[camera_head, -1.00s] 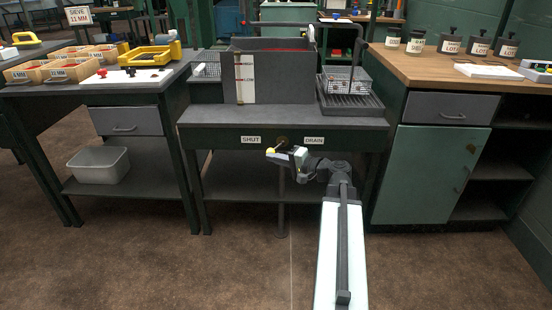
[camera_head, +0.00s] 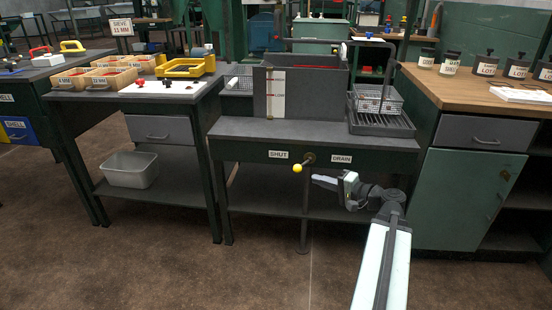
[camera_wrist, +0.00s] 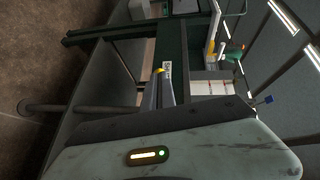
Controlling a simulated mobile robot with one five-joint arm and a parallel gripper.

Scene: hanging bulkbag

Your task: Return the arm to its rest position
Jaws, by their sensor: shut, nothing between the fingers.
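My gripper (camera_head: 318,180) is shut and empty in the head view. It points left, below the DRAIN label (camera_head: 341,158) and in front of the workbench with the sink. A yellow knob (camera_head: 297,168) on the valve lever (camera_head: 304,163) sits just left of and above the fingertips, with a visible gap. The lever slants down and left from its pivot, below the SHUT label (camera_head: 278,154). In the wrist view the grey fingers (camera_wrist: 158,93) show beyond my pale arm housing, and the yellow knob (camera_wrist: 159,71) appears just past their tips.
The bench top (camera_head: 315,133) overhangs the area beside my arm. A lower shelf (camera_head: 270,203) and an upright pipe (camera_head: 305,215) stand below the valve. A green cabinet (camera_head: 470,195) is close on the right. The brown floor (camera_head: 190,275) in front is clear.

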